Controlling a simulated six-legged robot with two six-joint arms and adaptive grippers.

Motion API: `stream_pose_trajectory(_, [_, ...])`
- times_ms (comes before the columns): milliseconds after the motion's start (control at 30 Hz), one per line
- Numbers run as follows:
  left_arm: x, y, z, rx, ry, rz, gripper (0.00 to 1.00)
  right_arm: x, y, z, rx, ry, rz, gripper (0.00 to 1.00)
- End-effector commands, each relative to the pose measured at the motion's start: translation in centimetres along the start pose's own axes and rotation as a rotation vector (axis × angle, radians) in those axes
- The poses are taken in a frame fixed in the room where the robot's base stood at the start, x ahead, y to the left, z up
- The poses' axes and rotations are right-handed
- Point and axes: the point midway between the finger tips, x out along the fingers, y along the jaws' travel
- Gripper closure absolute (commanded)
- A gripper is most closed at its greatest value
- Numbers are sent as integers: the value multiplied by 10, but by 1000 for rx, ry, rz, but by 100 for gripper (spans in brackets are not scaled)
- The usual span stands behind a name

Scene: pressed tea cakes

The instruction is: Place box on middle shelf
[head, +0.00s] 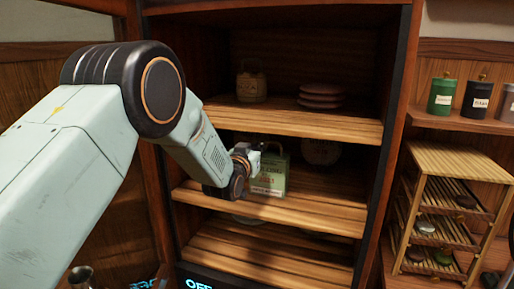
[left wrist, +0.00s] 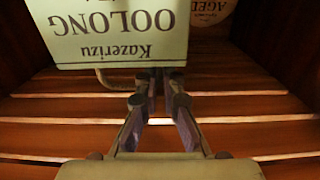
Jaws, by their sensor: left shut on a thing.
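The box is a pale green oolong tea box (head: 270,178) at the middle shelf (head: 315,217) of the dark wooden cabinet. My left gripper (head: 252,158) reaches in from the left and is shut at the box's upper left part. In the left wrist view the box (left wrist: 112,38) shows its printed label upside down, and the fingers (left wrist: 155,95) meet its edge beside a thin handle loop. I cannot tell whether the box's base touches the shelf. My right gripper is not in view.
The upper shelf holds a tan container (head: 251,86) and stacked reddish discs (head: 321,96). A slatted rack (head: 452,160) and jars (head: 442,96) stand right, outside the cabinet.

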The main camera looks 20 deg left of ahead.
Motion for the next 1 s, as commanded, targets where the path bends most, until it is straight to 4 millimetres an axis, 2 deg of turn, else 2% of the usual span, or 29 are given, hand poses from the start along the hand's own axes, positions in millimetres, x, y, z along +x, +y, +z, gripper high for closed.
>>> stream_pose_trajectory(67, [0, 0, 3, 0, 2, 0, 100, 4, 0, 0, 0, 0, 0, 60])
stream_pose_trajectory(100, [0, 0, 5, 0, 0, 0, 93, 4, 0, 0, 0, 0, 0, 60])
stream_pose_trajectory(367, [0, 0, 3, 0, 0, 0, 71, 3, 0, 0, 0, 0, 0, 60])
stream_pose_trajectory(767, [0, 0, -2, 0, 0, 0, 71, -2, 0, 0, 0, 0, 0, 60])
stream_pose_trajectory(1000, [-27, 0, 0, 0, -1, -1, 71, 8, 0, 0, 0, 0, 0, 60])
